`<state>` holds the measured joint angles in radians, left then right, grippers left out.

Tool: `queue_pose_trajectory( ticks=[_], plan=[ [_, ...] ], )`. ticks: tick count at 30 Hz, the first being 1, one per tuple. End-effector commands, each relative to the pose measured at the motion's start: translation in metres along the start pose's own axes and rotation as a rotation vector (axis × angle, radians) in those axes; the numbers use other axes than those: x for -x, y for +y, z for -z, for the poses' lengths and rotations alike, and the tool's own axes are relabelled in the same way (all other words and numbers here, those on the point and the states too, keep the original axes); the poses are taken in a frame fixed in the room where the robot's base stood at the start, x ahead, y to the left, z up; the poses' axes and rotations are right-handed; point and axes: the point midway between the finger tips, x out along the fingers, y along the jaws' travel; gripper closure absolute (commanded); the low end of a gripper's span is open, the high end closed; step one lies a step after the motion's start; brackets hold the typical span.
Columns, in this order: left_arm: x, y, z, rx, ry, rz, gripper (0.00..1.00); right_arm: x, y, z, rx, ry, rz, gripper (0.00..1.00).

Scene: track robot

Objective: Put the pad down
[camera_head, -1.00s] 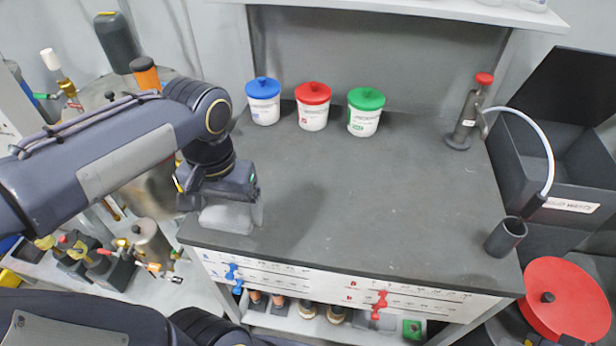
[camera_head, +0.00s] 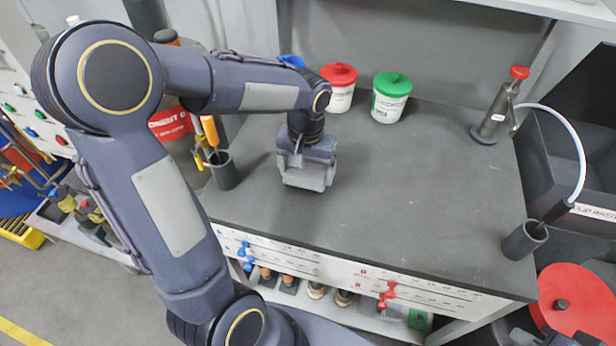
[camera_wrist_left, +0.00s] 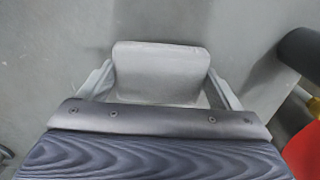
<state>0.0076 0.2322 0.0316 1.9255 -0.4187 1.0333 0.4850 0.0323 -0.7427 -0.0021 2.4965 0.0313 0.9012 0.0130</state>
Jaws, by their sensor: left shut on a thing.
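My left gripper (camera_head: 307,180) is shut on a light grey pad and points down at the left part of the dark grey worktop (camera_head: 400,195). In the left wrist view the pad (camera_wrist_left: 160,70) is a pale block with rounded corners, held between the two fingers of the gripper (camera_wrist_left: 158,85). In the head view the gripper hides most of the pad. I cannot tell whether the pad touches the worktop. My right gripper is not in view.
Red-lidded (camera_head: 340,92) and green-lidded (camera_head: 390,100) tubs stand at the back; a blue lid (camera_head: 292,61) is partly hidden by my arm. A dark cup with tools (camera_head: 223,172) stands at the left edge. A red-topped dispenser (camera_head: 495,110) and another cup (camera_head: 524,240) stand right. The middle is clear.

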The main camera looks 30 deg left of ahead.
Motion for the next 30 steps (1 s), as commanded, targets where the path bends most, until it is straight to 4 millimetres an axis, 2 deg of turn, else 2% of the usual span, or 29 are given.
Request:
queue_pose_trajectory(
  ticks=[6,9,21,22,24,30],
  plan=[
    [-0.028,0.003,0.004,-0.001,-0.005,0.002,0.33,-0.001,0.001,-0.001,0.0,0.0,0.0,1.0],
    [-0.036,0.003,0.004,0.0,-0.002,0.001,0.33,-0.002,0.001,-0.001,0.0,0.0,0.0,1.0],
    [-0.042,0.003,0.004,0.0,-0.001,0.001,0.33,-0.005,0.002,-0.003,0.0,0.0,0.0,1.0],
    [-0.04,0.003,0.005,0.0,0.0,0.0,0.11,-0.004,0.002,-0.002,0.0,0.0,0.0,1.0],
    [-0.04,0.003,0.004,0.0,0.0,0.0,0.02,-0.004,0.002,-0.002,0.0,0.0,0.0,1.0],
    [-0.04,0.003,0.004,-0.001,0.0,0.0,0.0,-0.004,0.002,-0.002,0.0,0.0,0.0,1.0]
  ],
)
